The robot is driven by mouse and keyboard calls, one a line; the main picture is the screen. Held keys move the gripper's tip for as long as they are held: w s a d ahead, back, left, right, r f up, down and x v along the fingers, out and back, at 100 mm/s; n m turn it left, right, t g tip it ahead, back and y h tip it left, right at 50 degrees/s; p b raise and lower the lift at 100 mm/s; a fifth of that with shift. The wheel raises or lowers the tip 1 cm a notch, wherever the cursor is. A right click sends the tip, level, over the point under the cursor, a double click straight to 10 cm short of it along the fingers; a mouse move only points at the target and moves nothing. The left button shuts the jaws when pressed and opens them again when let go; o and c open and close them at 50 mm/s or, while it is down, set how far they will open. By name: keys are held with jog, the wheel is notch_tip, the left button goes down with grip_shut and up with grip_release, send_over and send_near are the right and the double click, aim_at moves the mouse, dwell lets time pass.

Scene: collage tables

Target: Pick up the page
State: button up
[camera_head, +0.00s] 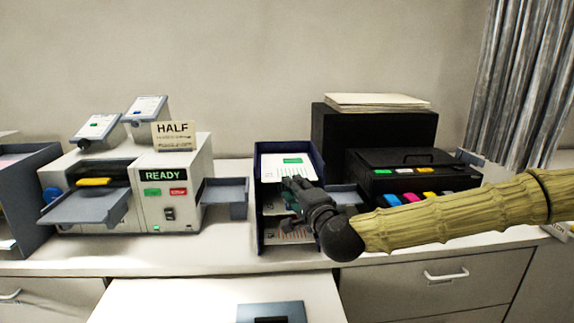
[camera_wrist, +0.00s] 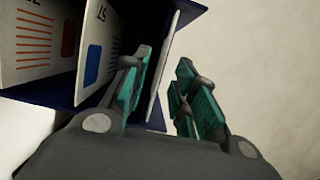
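Several white pages lie stacked on separate levels of a dark blue rack (camera_head: 260,226). The top page (camera_head: 288,167) has a green mark and sticks out at the front. My gripper (camera_head: 290,190) is at the rack's front, by the top page. In the wrist view my gripper (camera_wrist: 165,92) is open, with teal fingers apart. A thin white page edge (camera_wrist: 160,75) shows between the fingers, nearer the left one; I cannot tell if they touch. A page with a blue square (camera_wrist: 93,65) and a page with a red square (camera_wrist: 68,40) are further left.
A white machine marked READY (camera_head: 170,200) with a grey side tray (camera_head: 226,192) stands left of the rack. A black printer (camera_head: 410,172) with coloured cartridges is to the right. A blue-grey plate (camera_head: 270,312) lies on the front table, with bare surface around it.

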jog(key=shift+p+x, duration=1.05)
jog(key=shift+x, duration=1.2)
jog(key=shift+w+d+r, duration=0.1)
jog(key=shift+r, duration=0.05)
grip_shut()
